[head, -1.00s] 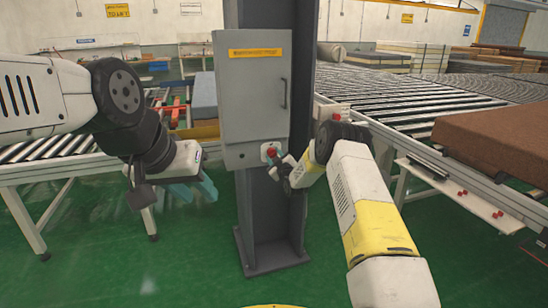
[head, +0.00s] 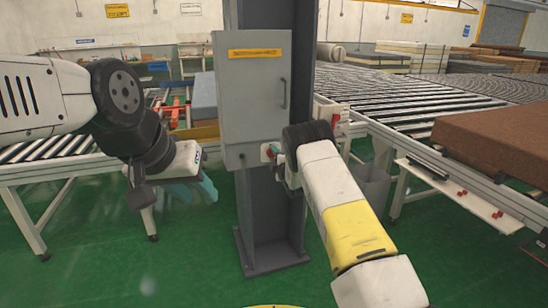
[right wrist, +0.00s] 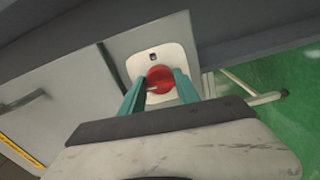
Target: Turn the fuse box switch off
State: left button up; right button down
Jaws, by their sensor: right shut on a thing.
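The grey fuse box (head: 253,90) with a yellow label hangs on a dark steel column, its door closed. Below its door is a red switch (head: 268,151) on a pale plate, mostly hidden by my right gripper (head: 277,156) in the head view. In the right wrist view the round red switch (right wrist: 160,80) sits on a white plate (right wrist: 170,58). The teal fingers of my right gripper (right wrist: 161,86) are on both sides of the switch, shut on it. My left gripper (head: 200,190) hangs left of the column, away from the box; its teal fingers appear apart and empty.
The steel column (head: 275,225) stands on the green floor. Roller conveyors (head: 400,95) run on both sides, with a brown mattress (head: 500,125) on the right. A grey bin (head: 370,185) stands behind my right arm.

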jog(key=shift+n, duration=0.6)
jog(key=c, duration=0.9)
grip_release()
jog(key=shift+s, duration=0.15)
jog(key=shift+v, duration=3.8)
